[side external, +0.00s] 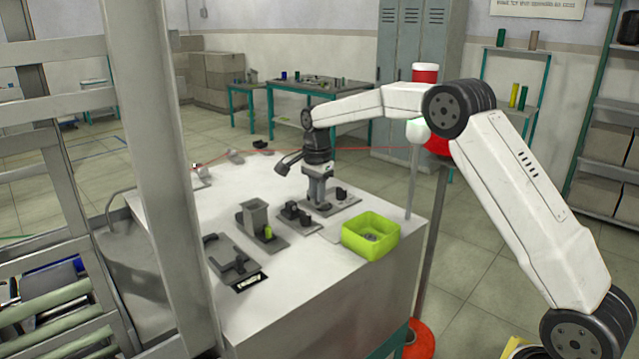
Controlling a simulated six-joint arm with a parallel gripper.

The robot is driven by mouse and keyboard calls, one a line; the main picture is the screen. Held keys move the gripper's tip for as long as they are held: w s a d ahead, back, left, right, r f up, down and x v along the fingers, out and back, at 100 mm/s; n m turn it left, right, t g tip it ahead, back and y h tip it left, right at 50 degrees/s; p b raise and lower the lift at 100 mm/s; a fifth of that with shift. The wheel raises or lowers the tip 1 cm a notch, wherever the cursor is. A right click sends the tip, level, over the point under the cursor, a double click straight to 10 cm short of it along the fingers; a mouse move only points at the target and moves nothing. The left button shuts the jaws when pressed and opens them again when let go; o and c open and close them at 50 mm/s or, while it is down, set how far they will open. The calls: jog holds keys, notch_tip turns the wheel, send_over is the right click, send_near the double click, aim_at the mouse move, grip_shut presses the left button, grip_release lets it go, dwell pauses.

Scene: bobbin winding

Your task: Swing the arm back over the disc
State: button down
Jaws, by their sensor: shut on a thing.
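My gripper (321,198) points straight down over a grey fixture plate (345,208) on the white bench, near its back right side. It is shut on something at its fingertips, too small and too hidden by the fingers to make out. A round grey disc-like piece (323,207) shows low at the fingertips; I cannot tell whether they touch it. A small black block (341,194) stands on the same plate, just right of the fingers. I cannot make out a separate swing arm.
A lime green bin (371,236) stands in front and to the right. Black blocks on a plate (297,215), a grey hopper (255,217) and a dark fixture (232,262) lie leftward. A red thread (365,149) runs behind my gripper. A thin post (412,180) rises at the right edge.

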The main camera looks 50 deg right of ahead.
jog(key=shift+s+d, duration=0.1)
jog(key=shift+d, duration=0.05)
jog(key=shift+s+d+f, duration=0.1)
jog(key=shift+s+d, duration=0.2)
jog(key=shift+d, duration=0.35)
jog(key=shift+s+d, duration=0.1)
jog(key=shift+d, duration=0.1)
jog(key=shift+s+d, duration=0.1)
jog(key=shift+d, duration=0.8)
dwell(0.4)
jog(key=c, duration=0.7)
grip_release()
jog(key=shift+s, duration=0.1)
jog(key=shift+r, duration=0.2)
